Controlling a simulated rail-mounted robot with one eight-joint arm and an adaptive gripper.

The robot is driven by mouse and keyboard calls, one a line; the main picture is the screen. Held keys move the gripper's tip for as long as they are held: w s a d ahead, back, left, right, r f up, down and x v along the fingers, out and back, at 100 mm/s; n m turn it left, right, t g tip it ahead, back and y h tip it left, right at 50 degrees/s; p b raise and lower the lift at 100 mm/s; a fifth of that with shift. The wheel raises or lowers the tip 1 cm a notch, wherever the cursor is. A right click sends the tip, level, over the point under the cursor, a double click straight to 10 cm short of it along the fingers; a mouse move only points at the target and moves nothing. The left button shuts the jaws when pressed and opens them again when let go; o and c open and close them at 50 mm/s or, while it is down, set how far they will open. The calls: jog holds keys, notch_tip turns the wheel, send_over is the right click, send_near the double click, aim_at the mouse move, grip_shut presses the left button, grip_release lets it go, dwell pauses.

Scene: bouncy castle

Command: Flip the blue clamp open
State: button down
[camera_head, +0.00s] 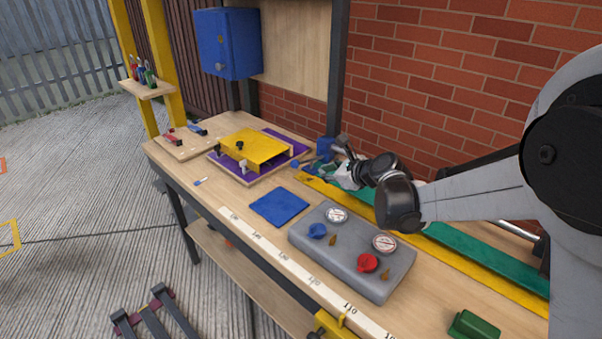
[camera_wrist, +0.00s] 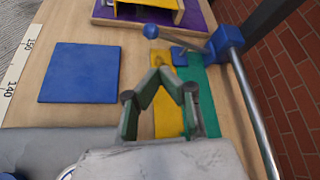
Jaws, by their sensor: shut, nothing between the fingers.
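A small blue clamp (camera_head: 197,129) sits on a wooden board at the far left end of the bench, beside a red one, in the head view. A blue fixture (camera_wrist: 226,38) with a metal lever ending in a blue ball (camera_wrist: 150,31) stands on a metal bar in the wrist view; it also shows in the head view (camera_head: 325,147). I cannot tell for sure which is the task's clamp. My gripper (camera_wrist: 172,78) is shut and empty, over the yellow and green strips, apart from the fixture and lever. In the head view my gripper (camera_head: 345,174) is near the fixture and far from the board.
A yellow frame (camera_head: 255,148) on a purple board lies behind a blue mat (camera_head: 279,206). A grey block (camera_head: 350,262) with gauges and blue and red knobs stands nearer. A ruler (camera_head: 300,270) runs along the front edge. A brick wall (camera_head: 450,85) closes the back.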

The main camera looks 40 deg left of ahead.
jog(key=shift+s+a+f, duration=0.25)
jog(key=shift+a+f, duration=0.3)
jog(key=shift+a, duration=0.3)
jog(key=b+x, duration=0.1)
jog(key=x, duration=0.9)
jog(key=shift+r, duration=0.1)
jog(key=shift+r+m, duration=0.2)
jog(key=shift+m, duration=0.1)
jog(key=shift+w+r+m+g, duration=0.2)
jog(key=shift+r+m+g, duration=0.25)
jog(key=shift+r, duration=0.35)
jog(key=w+d+r+m+g+y+p, duration=0.1)
jog(key=w+r+m+g+p, duration=0.2)
jog(key=w+r, duration=0.7)
jog(key=shift+w+d+m+g, duration=0.15)
jog(key=shift+w+m+g, duration=0.8)
jog(key=shift+m+g, duration=0.25)
